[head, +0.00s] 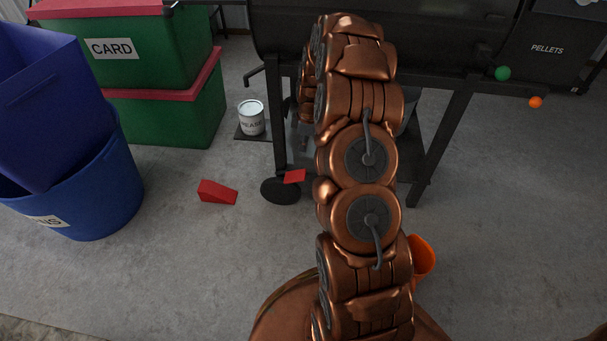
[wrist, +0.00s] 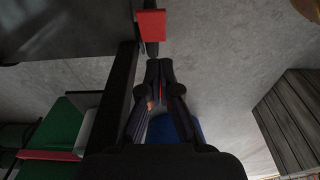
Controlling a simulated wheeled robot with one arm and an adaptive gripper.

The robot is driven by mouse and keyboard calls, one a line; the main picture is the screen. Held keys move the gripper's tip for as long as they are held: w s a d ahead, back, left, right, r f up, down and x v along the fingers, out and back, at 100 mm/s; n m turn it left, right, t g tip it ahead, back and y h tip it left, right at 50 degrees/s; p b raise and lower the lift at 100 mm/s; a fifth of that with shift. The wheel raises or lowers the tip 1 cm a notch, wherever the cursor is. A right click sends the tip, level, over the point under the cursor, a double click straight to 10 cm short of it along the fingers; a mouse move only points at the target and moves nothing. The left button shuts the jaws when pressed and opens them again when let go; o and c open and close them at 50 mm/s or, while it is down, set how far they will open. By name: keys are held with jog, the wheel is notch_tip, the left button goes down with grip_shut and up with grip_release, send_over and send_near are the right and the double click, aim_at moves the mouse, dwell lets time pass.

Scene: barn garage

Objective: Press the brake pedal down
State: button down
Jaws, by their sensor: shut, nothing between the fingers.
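The brake pedal (head: 294,176) is a small red plate beside the black wheel (head: 280,191) at the foot of the grill's left leg. In the wrist view the red pedal (wrist: 151,25) shows at the top, on a dark stem. My gripper (wrist: 160,66) is shut and empty, with its fingertips below the pedal in the picture. A gap shows between the fingertips and the pedal, and I see no contact. In the head view my arm hides the gripper.
A red wedge (head: 217,192) lies on the floor left of the wheel. A paint can (head: 251,118), green crates (head: 165,110) and a blue bin (head: 85,195) stand to the left. The black grill (head: 440,45) overhangs the wheel. An orange bucket (head: 422,256) is right of my arm.

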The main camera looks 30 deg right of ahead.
jog(key=b, duration=0.3)
send_over(303, 177)
jog(key=a, duration=0.1)
jog(key=f, duration=0.9)
jog(key=shift+w+f, duration=0.25)
jog(key=shift+f, duration=0.05)
jog(key=f, duration=0.1)
jog(key=f+b, duration=0.1)
jog(key=f, duration=0.1)
jog(key=shift+s+d+b, duration=0.3)
jog(key=shift+d+b, duration=0.05)
jog(key=shift+d, duration=0.05)
jog(key=shift+s+d+f, duration=0.15)
jog(key=shift+f, duration=0.3)
jog(key=shift+f+b, duration=0.15)
jog(key=shift+b, duration=0.15)
